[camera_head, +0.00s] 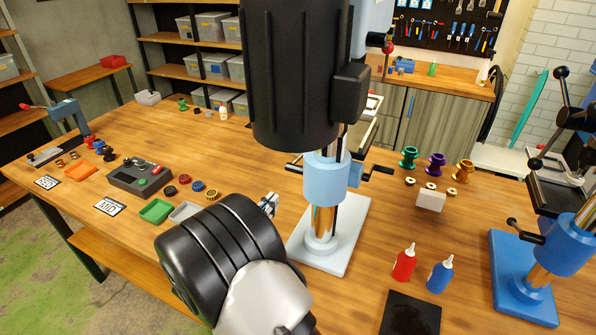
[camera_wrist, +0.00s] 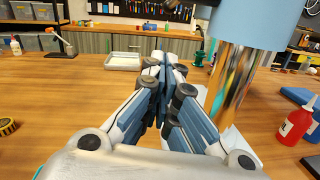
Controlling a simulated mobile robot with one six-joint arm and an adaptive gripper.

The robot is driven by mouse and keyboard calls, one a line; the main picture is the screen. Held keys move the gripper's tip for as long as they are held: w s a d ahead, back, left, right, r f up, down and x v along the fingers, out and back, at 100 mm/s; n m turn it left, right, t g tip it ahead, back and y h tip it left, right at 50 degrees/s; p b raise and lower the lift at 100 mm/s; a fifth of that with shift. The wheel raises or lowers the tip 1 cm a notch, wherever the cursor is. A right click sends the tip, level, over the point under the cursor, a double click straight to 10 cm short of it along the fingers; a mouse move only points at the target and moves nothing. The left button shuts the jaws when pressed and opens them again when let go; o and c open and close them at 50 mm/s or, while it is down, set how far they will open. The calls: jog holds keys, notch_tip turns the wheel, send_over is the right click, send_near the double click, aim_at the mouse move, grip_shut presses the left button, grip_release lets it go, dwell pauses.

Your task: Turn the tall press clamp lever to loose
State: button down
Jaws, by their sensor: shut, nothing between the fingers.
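The tall press stands in the middle of the head view, with a light blue collar (camera_head: 325,180) on a shiny copper column (camera_head: 323,222) and a pale base (camera_head: 345,240). Its upper part is largely hidden behind a large black ribbed shape. A dark lever (camera_head: 293,167) juts out left of the collar; I cannot tell its exact setting. In the wrist view the collar (camera_wrist: 245,22) is at the upper right, with a dark lever part (camera_wrist: 204,11) at the top edge. My gripper (camera_head: 270,202) is shut and empty, left of the column and below the lever; its fingertips (camera_wrist: 165,48) meet in the wrist view.
A second, blue press (camera_head: 520,280) stands at the right. Red (camera_head: 404,264) and blue (camera_head: 440,275) bottles and a black mat (camera_head: 410,316) lie right of the tall press. Small trays and a grey box (camera_head: 140,177) are at the left.

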aim_at(298, 159)
jog(key=w+d+r+b, duration=0.2)
jog(key=w+d, duration=0.3)
jog(key=w, duration=0.5)
jog(key=shift+w+d+r, duration=0.2)
jog(key=shift+d+r, duration=0.2)
jog(key=shift+r, duration=0.45)
